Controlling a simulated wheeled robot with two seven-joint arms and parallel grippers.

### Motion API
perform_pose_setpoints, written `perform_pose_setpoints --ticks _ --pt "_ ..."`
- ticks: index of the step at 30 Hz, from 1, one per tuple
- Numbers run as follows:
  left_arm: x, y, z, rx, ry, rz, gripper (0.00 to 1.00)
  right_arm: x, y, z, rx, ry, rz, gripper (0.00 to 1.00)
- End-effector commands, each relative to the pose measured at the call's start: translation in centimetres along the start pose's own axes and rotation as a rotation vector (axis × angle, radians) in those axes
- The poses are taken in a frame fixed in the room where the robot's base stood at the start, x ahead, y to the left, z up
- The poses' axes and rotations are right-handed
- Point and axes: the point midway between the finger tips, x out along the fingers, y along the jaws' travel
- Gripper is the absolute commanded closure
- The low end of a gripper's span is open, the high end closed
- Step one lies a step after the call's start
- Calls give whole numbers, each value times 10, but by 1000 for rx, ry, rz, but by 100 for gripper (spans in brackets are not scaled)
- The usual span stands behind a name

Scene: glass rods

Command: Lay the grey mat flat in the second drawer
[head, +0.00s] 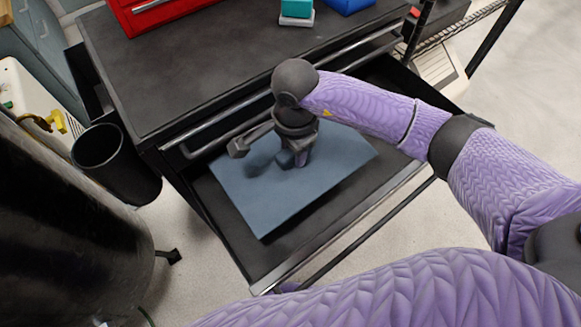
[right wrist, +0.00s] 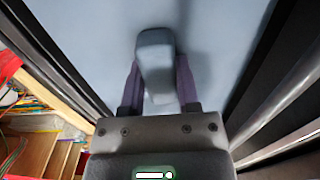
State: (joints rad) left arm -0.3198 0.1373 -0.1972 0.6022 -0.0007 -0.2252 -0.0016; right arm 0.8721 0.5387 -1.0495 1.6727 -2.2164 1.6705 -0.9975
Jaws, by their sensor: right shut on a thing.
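The grey mat (head: 265,205) is a flat blue-grey sheet within the outline of the open drawer (head: 277,255) in the head view. It looks level and lies close to the drawer's left side, with dark floor bare at its right. I cannot tell whether its whole underside touches the floor. My right gripper (head: 293,160) points down over the mat's middle. In the right wrist view, its fingers (right wrist: 160,90) are shut on a raised grey block (right wrist: 155,55) on the mat (right wrist: 215,40). My left gripper is not in view.
The black cabinet top (head: 220,70) stands behind the drawer, with a red box (head: 150,12), a teal item (head: 296,8) and a blue item (head: 347,4). A black bin (head: 115,165) is at the left. The drawer's metal front rail (head: 345,225) is the near edge.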

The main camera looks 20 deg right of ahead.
Motion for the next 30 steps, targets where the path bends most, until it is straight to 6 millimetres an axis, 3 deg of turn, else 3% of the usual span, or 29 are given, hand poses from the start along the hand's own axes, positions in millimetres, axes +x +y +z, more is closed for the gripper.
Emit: perform_pose_setpoints --ticks 1,3,13,23,24,28,30 --pt "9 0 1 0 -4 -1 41 19 1 1 4 -2 7 100" --pt "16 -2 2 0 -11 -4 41 37 1 1 4 -2 7 100" --pt "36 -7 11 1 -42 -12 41 92 1 1 1 -2 6 100" --pt "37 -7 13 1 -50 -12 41 95 1 0 0 1 2 100" --pt "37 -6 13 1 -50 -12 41 94 1 0 0 0 2 55" --pt "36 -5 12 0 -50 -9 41 94 1 0 0 0 1 28" --pt "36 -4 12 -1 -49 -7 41 94 1 0 0 0 2 24"
